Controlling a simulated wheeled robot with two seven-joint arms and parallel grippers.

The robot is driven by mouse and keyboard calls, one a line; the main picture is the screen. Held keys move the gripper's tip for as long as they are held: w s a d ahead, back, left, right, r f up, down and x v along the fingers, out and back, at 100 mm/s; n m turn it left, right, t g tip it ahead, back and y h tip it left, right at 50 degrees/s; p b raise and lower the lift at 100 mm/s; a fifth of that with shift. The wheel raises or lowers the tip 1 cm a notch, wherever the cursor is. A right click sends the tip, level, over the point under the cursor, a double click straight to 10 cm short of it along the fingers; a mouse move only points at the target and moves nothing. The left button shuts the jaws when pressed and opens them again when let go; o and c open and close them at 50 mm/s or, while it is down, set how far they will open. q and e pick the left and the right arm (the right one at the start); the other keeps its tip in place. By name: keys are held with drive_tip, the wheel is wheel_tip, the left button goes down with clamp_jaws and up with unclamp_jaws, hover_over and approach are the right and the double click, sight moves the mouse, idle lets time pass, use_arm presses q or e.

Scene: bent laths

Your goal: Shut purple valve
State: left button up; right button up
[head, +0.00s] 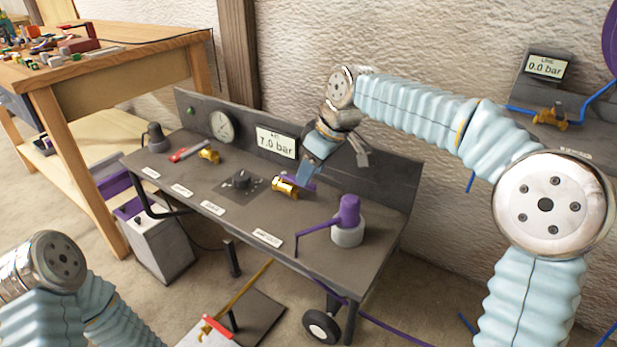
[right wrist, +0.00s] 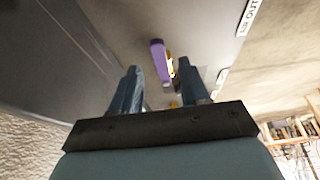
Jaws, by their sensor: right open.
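The purple valve is a brass body (head: 285,187) with a flat purple handle (head: 300,181), on the grey bench top in front of the 7.0 bar display. My right gripper (head: 309,172) is open and empty, just above and behind it, partly hiding the handle in the head view. In the right wrist view the purple handle (right wrist: 158,62) shows beyond the gap between the two fingertips (right wrist: 158,72), with some brass (right wrist: 170,66) beside it. I cannot tell whether a finger touches it. My left gripper is out of view.
A purple-topped fitting with a hose (head: 348,222) stands right of the valve. A black knob (head: 241,180) and a red-handled brass valve (head: 208,155) lie left. The display panel (head: 277,144) rises behind. A blue-piped brass valve (head: 550,117) is at far right.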

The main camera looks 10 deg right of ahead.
drive_tip(key=shift+x, duration=1.15)
clamp_jaws()
